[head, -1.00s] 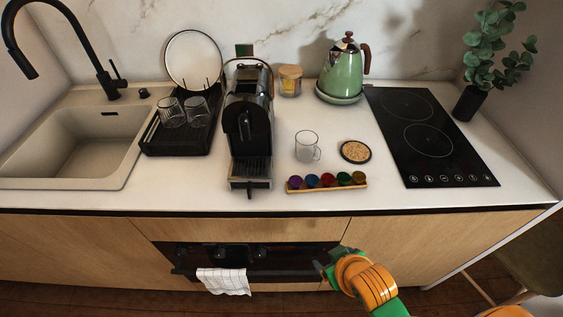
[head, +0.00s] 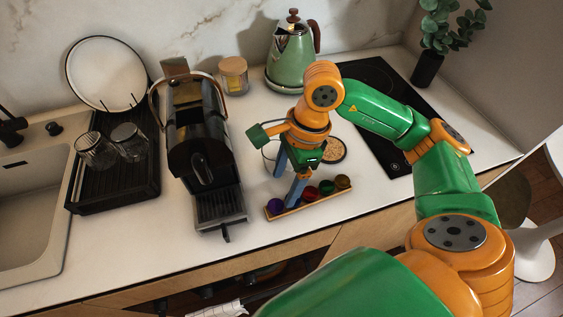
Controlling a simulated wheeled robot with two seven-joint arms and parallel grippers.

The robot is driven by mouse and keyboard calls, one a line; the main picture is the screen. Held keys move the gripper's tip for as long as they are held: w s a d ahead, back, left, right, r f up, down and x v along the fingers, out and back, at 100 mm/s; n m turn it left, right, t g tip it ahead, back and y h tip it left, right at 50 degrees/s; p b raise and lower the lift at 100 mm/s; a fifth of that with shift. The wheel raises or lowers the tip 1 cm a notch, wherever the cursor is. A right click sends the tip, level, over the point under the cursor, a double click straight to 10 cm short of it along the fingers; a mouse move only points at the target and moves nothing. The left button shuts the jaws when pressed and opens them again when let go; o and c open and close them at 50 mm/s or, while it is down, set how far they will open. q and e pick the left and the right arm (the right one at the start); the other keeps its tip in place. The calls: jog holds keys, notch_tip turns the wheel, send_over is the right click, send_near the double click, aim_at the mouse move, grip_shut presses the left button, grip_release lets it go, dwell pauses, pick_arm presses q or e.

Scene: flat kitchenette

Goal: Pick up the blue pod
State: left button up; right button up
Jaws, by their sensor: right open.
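A wooden pod holder (head: 312,205) lies on the counter with a row of coloured pods: purple (head: 276,205), red (head: 309,194), green (head: 326,187) and brownish-gold (head: 343,182). The blue pod's place, between purple and red, is covered by a finger of my right gripper, so I cannot make the pod out. My right gripper (head: 287,184) points down over the left part of the holder, open, its fingers either side of a gap. Whether a finger touches a pod, I cannot tell. My left gripper is not in view.
A coffee machine (head: 199,135) stands close left of the holder. A glass mug (head: 269,152) and a round coaster (head: 334,150) sit behind, partly hidden by my right arm. A kettle (head: 291,58) and a black cooktop (head: 385,85) are farther back.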

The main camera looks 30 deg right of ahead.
jog(key=d+h, duration=0.1)
jog(key=d, duration=0.2)
jog(key=shift+w+r, duration=0.1)
jog(key=shift+w, duration=0.05)
jog(key=shift+s+d+f+h, duration=0.15)
jog(key=shift+s+f+h, duration=0.05)
jog(key=shift+f+h, duration=0.1)
jog(key=f+p, duration=0.1)
jog(key=a+f+p, duration=0.1)
jog(key=f, duration=0.1)
jog(key=s+f, duration=0.1)
jog(key=f, duration=0.1)
jog(key=shift+a+f+p, duration=0.2)
jog(key=shift+a+p, duration=0.05)
jog(key=shift+p, duration=0.15)
jog(key=shift+w+f, duration=0.15)
jog(key=shift+f, duration=0.25)
grip_shut()
